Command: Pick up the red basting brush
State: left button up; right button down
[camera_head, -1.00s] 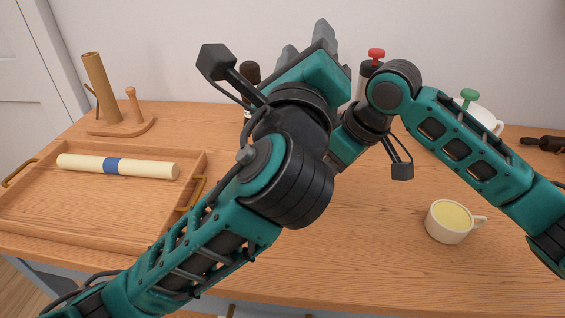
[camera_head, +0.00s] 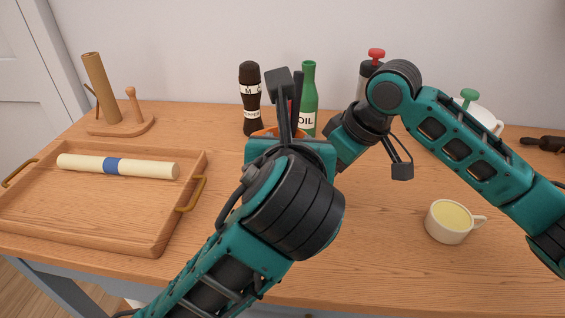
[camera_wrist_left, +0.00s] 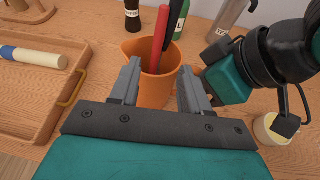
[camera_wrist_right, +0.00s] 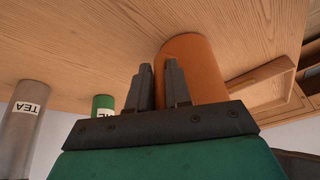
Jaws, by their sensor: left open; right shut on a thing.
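The red basting brush (camera_wrist_left: 160,38) stands in an orange jug (camera_wrist_left: 154,90) beside a dark handle (camera_wrist_left: 174,25); only its red handle shows. The jug shows in part behind my left wrist in the head view (camera_head: 265,131). My left gripper (camera_wrist_left: 160,68) is open and empty, its fingers apart to either side of the jug in the picture, with the red handle between and beyond them. My right gripper (camera_wrist_right: 159,66) is shut at the jug's side (camera_wrist_right: 196,62); the part between its fingers is hard to see, likely the jug's handle.
A pepper mill (camera_head: 250,100) and green oil bottle (camera_head: 308,92) stand behind. A grey canister (camera_wrist_left: 231,18) is near my right arm. A cream cup (camera_head: 447,222) stands at right. A wooden tray (camera_head: 140,238) with a cream roll (camera_head: 145,169) lies left. The table's front middle is clear.

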pick_arm(q)
jog(key=shift+x, duration=3.55)
jog(key=shift+a+r, duration=0.1)
jog(key=shift+a, duration=0.15)
grip_shut()
